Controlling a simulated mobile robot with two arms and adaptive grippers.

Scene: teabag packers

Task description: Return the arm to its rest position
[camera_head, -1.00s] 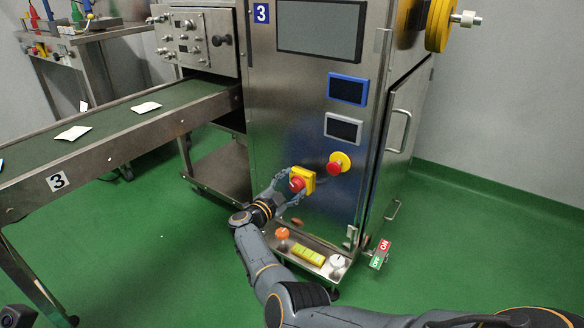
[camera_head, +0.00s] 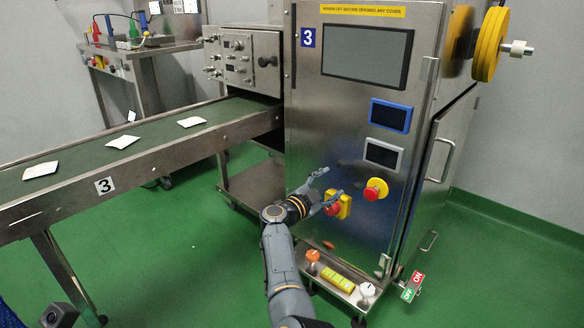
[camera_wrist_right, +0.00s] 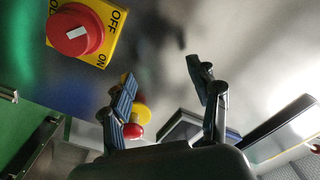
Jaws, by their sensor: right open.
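My right gripper (camera_head: 330,182) is open and empty in front of the steel machine (camera_head: 335,125). Its two fingers also show spread apart in the right wrist view (camera_wrist_right: 160,75). A red rotary switch on a yellow plate (camera_head: 343,206) is just below the fingers in the head view. In the right wrist view the switch knob (camera_wrist_right: 75,32), with ON and OFF lettering, sits at upper left, clear of the fingers. A red emergency stop on a round yellow base (camera_head: 375,189) is to the right; one finger partly covers it in the wrist view. My left gripper is not in view.
A conveyor (camera_head: 150,153) carrying several white packets runs to the machine from the left. A low ledge (camera_head: 322,274) with an orange knob, yellow-green block and white knob juts out below the switch. An ON/OFF sign (camera_head: 413,287) hangs at its right. Green floor is open at right.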

